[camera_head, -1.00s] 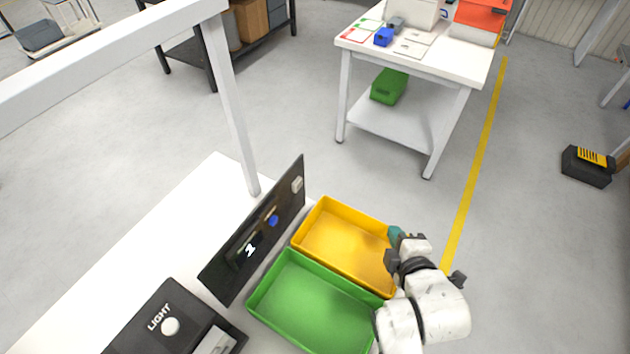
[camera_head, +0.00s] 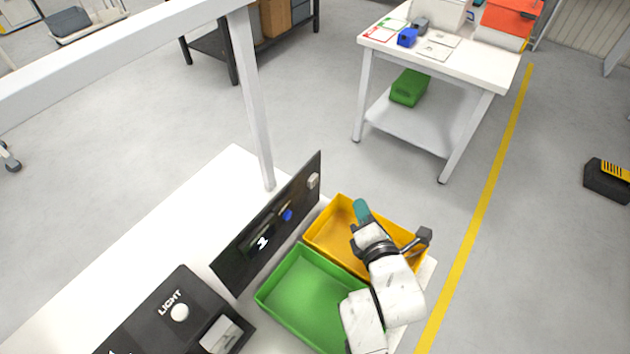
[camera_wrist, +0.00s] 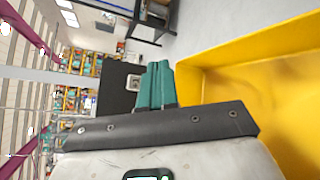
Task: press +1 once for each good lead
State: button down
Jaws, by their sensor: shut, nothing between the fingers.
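A dark upright panel (camera_head: 262,240) stands on the white bench, with a small display (camera_head: 262,243) that seems to read 2. It carries a blue button (camera_head: 287,215) and a pale square button (camera_head: 313,181); I cannot read which is +1. My gripper (camera_head: 361,210) has teal fingers, closed together and empty, above the yellow tray, right of the panel and apart from it. In the wrist view the fingers (camera_wrist: 158,86) point towards the panel (camera_wrist: 116,92), and the pale button (camera_wrist: 133,82) shows just left of them. No leads are clearly visible.
The yellow tray (camera_head: 332,235) and the green tray (camera_head: 300,290) look empty where visible. A black box marked LIGHT (camera_head: 172,320) with a round white button stands at the lower left. A white frame post (camera_head: 255,110) rises behind the panel. Another table (camera_head: 465,75) stands farther back.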

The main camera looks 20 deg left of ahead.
aim_at(313, 181)
jog(key=w+a+b, duration=0.3)
jog(key=a+b, duration=0.3)
jog(key=a, duration=0.2)
jog(key=shift+b, duration=0.4)
jog(key=shift+a, duration=0.2)
dwell(1.6)
jog(key=shift+w+a, duration=0.1)
jog(key=shift+a, duration=0.1)
jog(key=shift+w+a+b, duration=0.1)
jog(key=shift+a+b, duration=0.2)
jog(key=shift+a, duration=0.15)
dwell(0.8)
jog(key=shift+d, duration=0.1)
jog(key=shift+s+d+r+p, duration=0.1)
jog(key=shift+s+d+p, duration=0.15)
jog(key=shift+d+p, duration=0.45)
